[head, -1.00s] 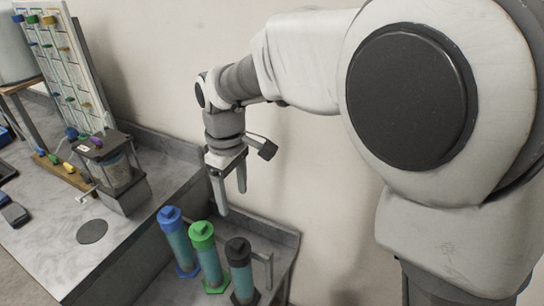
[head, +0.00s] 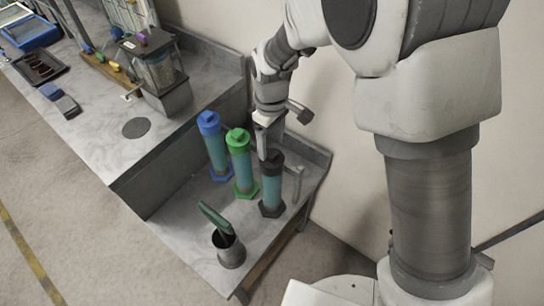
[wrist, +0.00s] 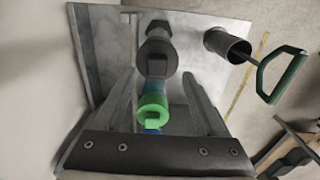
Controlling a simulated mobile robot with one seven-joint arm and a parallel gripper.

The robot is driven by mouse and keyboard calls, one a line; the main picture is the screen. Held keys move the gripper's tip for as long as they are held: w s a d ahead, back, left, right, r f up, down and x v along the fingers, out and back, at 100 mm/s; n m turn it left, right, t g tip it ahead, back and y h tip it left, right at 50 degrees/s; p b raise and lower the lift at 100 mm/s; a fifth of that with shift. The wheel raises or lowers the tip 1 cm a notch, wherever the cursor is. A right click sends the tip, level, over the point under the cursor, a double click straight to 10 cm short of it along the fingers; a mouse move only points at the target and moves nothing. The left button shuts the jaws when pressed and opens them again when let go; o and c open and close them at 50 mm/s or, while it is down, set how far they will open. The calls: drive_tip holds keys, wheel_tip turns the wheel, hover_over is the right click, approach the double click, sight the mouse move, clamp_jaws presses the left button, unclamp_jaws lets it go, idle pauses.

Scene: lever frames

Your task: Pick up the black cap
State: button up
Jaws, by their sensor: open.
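The black cap (head: 273,163) tops an upright teal cylinder with a black foot, the rightmost of three on the lower grey shelf. In the wrist view the black cap (wrist: 157,62) lies just beyond my open fingertips, roughly centred between them. My gripper (head: 264,152) points down in the head view, its fingertips close above and beside the cap and partly covering it. My gripper (wrist: 158,76) is open and empty in the wrist view. Whether a finger touches the cap cannot be told.
The green cap (head: 237,135) and blue cap (head: 208,118) top neighbouring cylinders to the left. A metal cup (head: 230,254) with a green-handled tool (head: 214,216) stands at the shelf's front. A wall rises behind. The higher counter (head: 100,125) lies left.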

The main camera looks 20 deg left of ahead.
sight(272, 153)
drive_tip(key=f, duration=0.4)
drive_tip(key=shift+w, duration=0.2)
clamp_jaws()
